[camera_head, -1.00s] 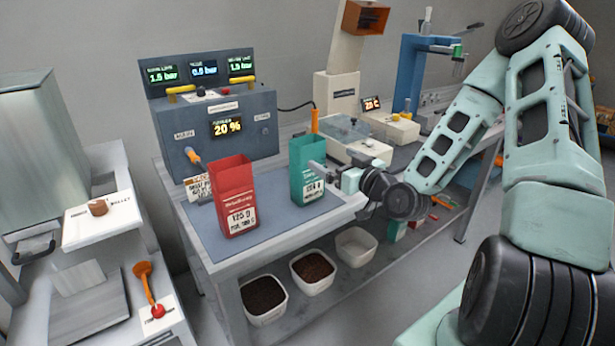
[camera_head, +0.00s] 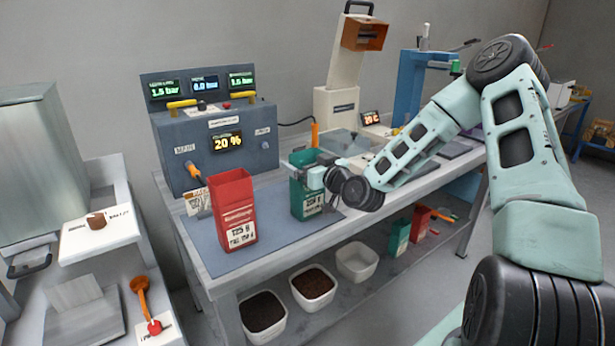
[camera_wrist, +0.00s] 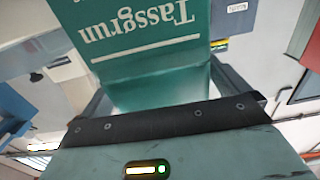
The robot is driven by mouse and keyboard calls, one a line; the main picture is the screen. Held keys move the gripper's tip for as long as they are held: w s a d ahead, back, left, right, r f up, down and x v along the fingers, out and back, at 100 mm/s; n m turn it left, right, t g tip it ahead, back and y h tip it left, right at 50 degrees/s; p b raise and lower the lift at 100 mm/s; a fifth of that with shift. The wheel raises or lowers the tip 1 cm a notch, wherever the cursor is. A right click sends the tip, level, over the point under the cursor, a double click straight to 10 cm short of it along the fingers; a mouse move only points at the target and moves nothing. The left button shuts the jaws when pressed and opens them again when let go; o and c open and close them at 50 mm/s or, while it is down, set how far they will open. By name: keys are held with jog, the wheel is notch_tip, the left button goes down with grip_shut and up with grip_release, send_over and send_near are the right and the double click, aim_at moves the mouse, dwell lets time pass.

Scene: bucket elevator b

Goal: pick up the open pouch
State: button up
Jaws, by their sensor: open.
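A green pouch (camera_head: 307,200) stands upright on the grey-blue mat, its top showing open. A red open-topped pouch (camera_head: 234,212) stands to its left on the same mat. My gripper (camera_head: 308,172) is open at the upper part of the green pouch, reaching in from the right. In the wrist view the green pouch (camera_wrist: 150,55) fills the space ahead of my gripper (camera_wrist: 158,90), between the fingers, its lettering upside down. Whether the fingers touch the pouch I cannot tell.
A grey machine (camera_head: 219,140) with gauges and a 20 % display stands behind the pouches. A white dispenser (camera_head: 338,110) stands behind right. Bins with brown granules (camera_head: 312,284) sit on the lower shelf. The mat's front edge (camera_head: 265,243) is clear.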

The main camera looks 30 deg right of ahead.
jog(key=shift+w, duration=0.85)
jog(key=c, duration=0.7)
jog(key=shift+r, duration=0.1)
